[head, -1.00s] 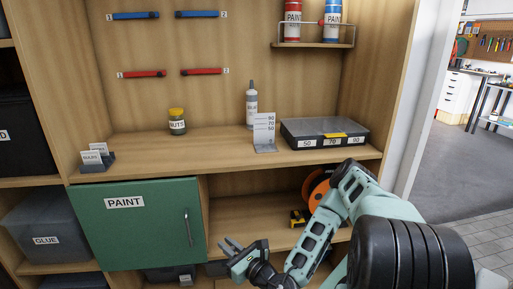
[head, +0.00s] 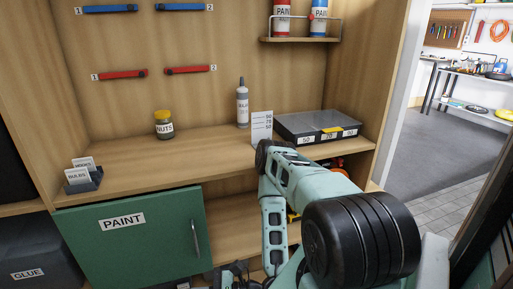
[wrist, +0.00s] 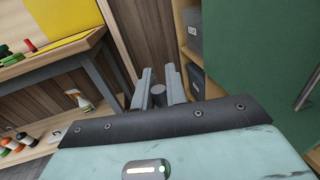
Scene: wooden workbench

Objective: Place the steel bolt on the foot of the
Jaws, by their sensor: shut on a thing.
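In the wrist view my gripper (wrist: 158,88) is shut on a small grey cylinder, which looks like the steel bolt (wrist: 158,97), seen end-on between the fingers. In the head view my gripper (head: 236,274) is at the bottom edge, below the shelf and right of the green door; the bolt cannot be made out there. A white number card (head: 262,127) stands on the shelf beside the organizer case. A grey holder with label cards (head: 82,178) stands at the shelf's left end.
A glue bottle (head: 242,105), a nuts jar (head: 164,125) and a black case (head: 315,127) stand on the shelf (head: 180,155). The green PAINT door (head: 130,235) is shut below.

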